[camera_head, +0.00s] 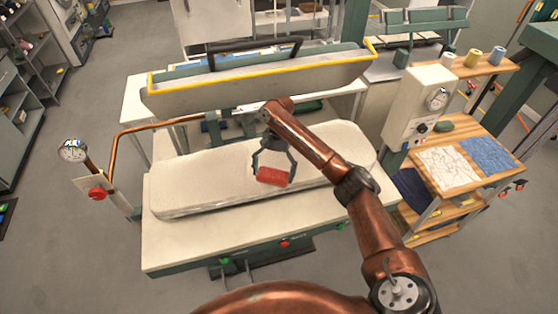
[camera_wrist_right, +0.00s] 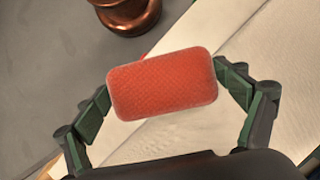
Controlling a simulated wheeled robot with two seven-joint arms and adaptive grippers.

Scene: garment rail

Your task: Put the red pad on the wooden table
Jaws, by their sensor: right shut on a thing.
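The red pad (camera_head: 271,177) is held between the fingers of my right gripper (camera_head: 271,172), over the white padded board of the pressing machine. In the right wrist view the red pad (camera_wrist_right: 162,84) fills the space between both fingers of the right gripper (camera_wrist_right: 164,92), which touch its two short ends. The wooden table (camera_head: 438,195) stands at the right, with a white patterned cloth (camera_head: 447,168) and a blue cloth (camera_head: 489,154) on its top. My left gripper does not show.
The white padded board (camera_head: 180,187) lies below the gripper, with the raised yellow-edged press lid (camera_head: 250,79) behind it. A white control box with a gauge (camera_head: 418,103) stands between the press and the wooden table. A copper pipe with a gauge (camera_head: 73,150) stands at the left.

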